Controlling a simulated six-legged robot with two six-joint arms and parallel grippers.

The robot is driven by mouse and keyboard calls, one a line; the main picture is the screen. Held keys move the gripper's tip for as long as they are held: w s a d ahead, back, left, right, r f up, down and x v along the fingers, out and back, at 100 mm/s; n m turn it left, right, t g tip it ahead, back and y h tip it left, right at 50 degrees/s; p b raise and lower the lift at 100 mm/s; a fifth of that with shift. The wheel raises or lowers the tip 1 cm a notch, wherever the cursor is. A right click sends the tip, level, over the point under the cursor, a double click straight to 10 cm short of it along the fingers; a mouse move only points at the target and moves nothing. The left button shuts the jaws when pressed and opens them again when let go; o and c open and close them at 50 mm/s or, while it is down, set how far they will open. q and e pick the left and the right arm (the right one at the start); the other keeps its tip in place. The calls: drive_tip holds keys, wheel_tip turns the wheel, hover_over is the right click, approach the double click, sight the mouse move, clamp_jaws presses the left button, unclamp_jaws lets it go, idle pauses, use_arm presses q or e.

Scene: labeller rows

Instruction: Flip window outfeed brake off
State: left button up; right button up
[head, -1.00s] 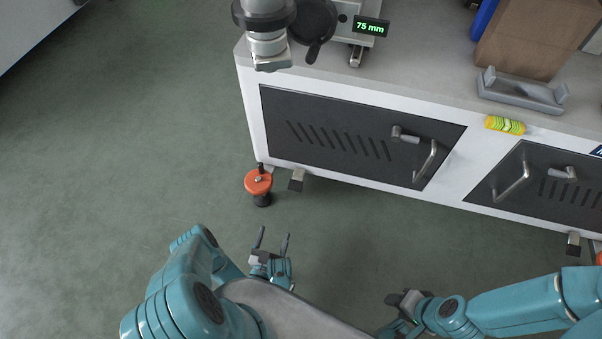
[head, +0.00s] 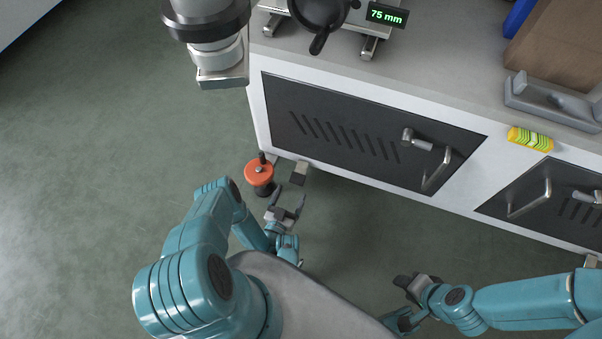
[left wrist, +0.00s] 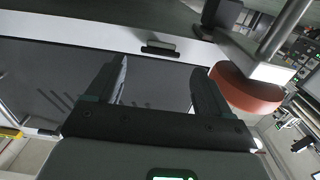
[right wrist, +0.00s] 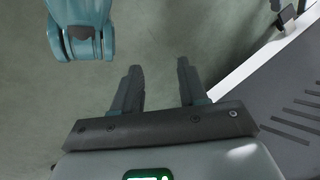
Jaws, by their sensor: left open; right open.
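An orange round disc (head: 259,173) with a small black lever on top stands low at the near left corner of the white cabinet. I cannot tell whether this is the brake named in the task; I read no label. My left gripper (head: 287,200) is open and empty, just right of and nearer than the disc, not visibly touching it. In the left wrist view the orange disc (left wrist: 245,92) is right of the open fingers (left wrist: 160,68), partly covered by a pale bar. My right gripper (head: 408,298) is open and empty over the floor, with open fingers in its wrist view (right wrist: 159,66).
The white cabinet (head: 455,205) has dark vented doors (head: 335,125) with handles (head: 437,171). On its top stand a 75 mm display (head: 387,15), a brown box (head: 555,45) and a grey bracket (head: 550,100). The green floor (head: 90,180) at left is clear.

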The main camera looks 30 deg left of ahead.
use_arm(q)
drive_tip(key=b+x, duration=0.2)
drive_tip(key=x, duration=0.6)
drive_tip(key=shift+w+b, duration=0.2)
drive_tip(key=shift+b, duration=0.2)
drive_tip(key=shift+w+a, duration=0.25)
drive_tip(key=shift+w, duration=0.35)
use_arm(e)
drive_tip(key=shift+t, duration=0.5)
drive_tip(key=f, duration=0.1)
drive_tip(key=w+f, duration=0.2)
drive_tip(key=shift+w+d+f, duration=0.1)
drive_tip(key=shift+d+f, duration=0.15)
